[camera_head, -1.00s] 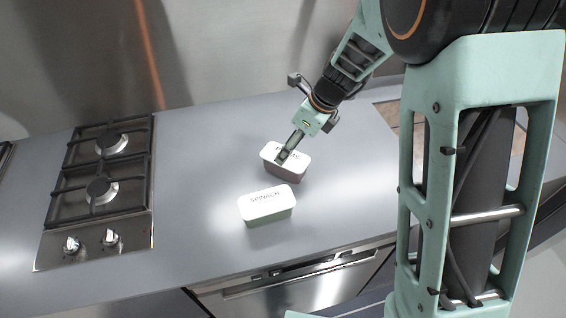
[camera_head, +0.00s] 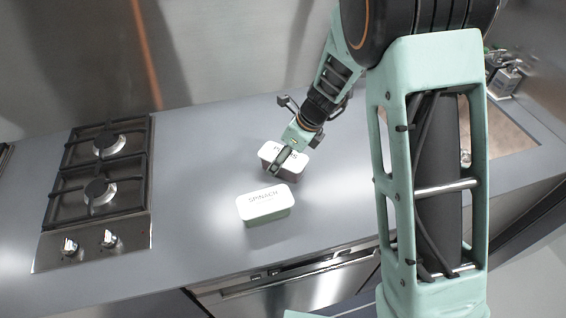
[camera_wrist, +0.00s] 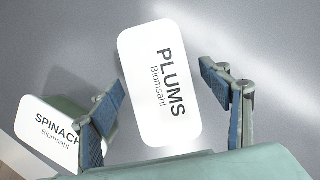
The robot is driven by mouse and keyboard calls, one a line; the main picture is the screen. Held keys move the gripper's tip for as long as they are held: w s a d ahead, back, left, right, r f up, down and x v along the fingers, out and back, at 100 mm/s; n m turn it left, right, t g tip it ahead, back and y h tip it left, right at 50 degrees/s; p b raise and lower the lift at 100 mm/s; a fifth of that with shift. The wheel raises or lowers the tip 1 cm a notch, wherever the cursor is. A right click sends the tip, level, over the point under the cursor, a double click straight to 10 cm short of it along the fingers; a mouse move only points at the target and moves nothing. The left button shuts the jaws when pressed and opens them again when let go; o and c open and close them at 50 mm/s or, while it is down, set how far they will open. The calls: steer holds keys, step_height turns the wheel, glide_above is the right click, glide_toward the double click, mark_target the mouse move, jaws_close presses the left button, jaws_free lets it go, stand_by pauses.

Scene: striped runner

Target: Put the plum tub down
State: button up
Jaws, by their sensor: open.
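The plum tub (camera_head: 296,160) has a white lid and a dull purple-brown body, and appears to rest on the grey counter. Its lid reads "PLUMS" in the wrist view (camera_wrist: 150,60). My gripper (camera_head: 281,160) is at the tub, partly covering its lid in the head view. In the wrist view my gripper (camera_wrist: 162,79) is open, with one finger on each side of the lid. A narrow gap shows on the right; on the left I cannot tell if the finger touches.
A spinach tub (camera_head: 265,203) with a white lid and pale green body sits just in front; its lid is partly behind my left finger in the wrist view (camera_wrist: 50,125). A gas hob (camera_head: 100,190) is at the left. The counter (camera_head: 195,200) between is clear.

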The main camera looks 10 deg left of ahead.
steer(key=shift+f, duration=0.25)
stand_by(0.4)
steer(key=c, duration=1.8)
steer(key=shift+r, duration=0.15)
